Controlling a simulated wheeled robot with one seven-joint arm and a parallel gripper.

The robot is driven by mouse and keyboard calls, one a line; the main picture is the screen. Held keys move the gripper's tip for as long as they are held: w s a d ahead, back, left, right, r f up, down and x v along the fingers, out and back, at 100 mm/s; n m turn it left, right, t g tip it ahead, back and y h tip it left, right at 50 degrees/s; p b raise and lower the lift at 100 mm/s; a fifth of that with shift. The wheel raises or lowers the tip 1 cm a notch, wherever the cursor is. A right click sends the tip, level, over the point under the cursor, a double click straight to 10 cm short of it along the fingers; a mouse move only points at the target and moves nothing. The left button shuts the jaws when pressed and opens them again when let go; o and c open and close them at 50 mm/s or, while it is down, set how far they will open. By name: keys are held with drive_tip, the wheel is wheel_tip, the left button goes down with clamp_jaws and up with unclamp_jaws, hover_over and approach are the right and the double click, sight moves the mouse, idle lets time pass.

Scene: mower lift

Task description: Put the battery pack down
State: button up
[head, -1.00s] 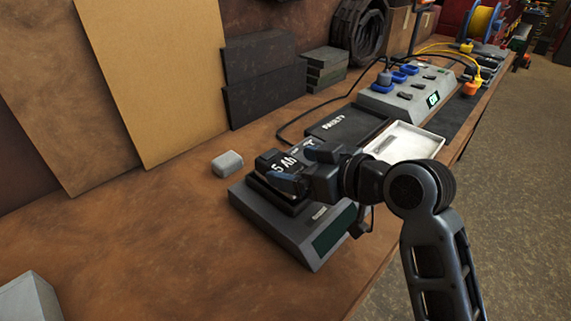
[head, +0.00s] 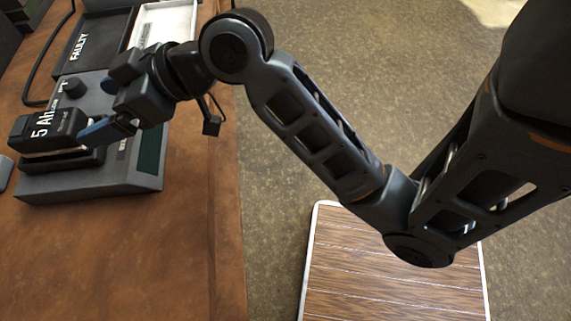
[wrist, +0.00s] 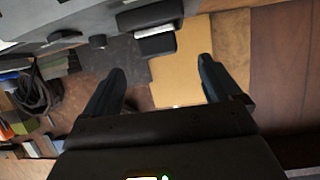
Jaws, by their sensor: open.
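The battery pack (head: 46,124), a dark block marked "5 Ah" with a pale band, sits on the black cradle (head: 85,160) of a grey bench unit (head: 120,182) at the left of the head view. My gripper (head: 98,115) is just right of the pack, with its fingers apart. In the wrist view my gripper (wrist: 162,66) is open, with nothing between its fingers. A dark block with a pale band (wrist: 155,31) shows beyond the fingertips there, beside the grey unit. Whether a finger still touches the pack is unclear.
A black tray marked "FAULTY" (head: 88,42) and a white tray (head: 168,22) lie behind the unit. The bench's front edge (head: 226,240) runs down the picture. A wood-topped platform (head: 390,290) stands on the floor to the right.

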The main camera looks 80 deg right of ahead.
drive_tip(key=s+f+m, duration=0.1)
drive_tip(key=s+f, duration=0.1)
drive_tip(key=s+f+h, duration=0.1)
drive_tip(key=s+f, duration=0.1)
drive_tip(key=s+a+f+m+h, duration=0.1)
drive_tip(key=s+f, duration=0.1)
drive_tip(key=shift+s+f+m, duration=0.15)
drive_tip(key=shift+f+m, duration=0.05)
drive_tip(key=shift+m, duration=0.1)
drive_tip(key=s+a+t+h, duration=0.1)
drive_tip(key=s+a, duration=0.1)
drive_tip(key=s, duration=2)
drive_tip(key=shift+s+t+h, duration=0.25)
drive_tip(key=shift+t+h, duration=0.05)
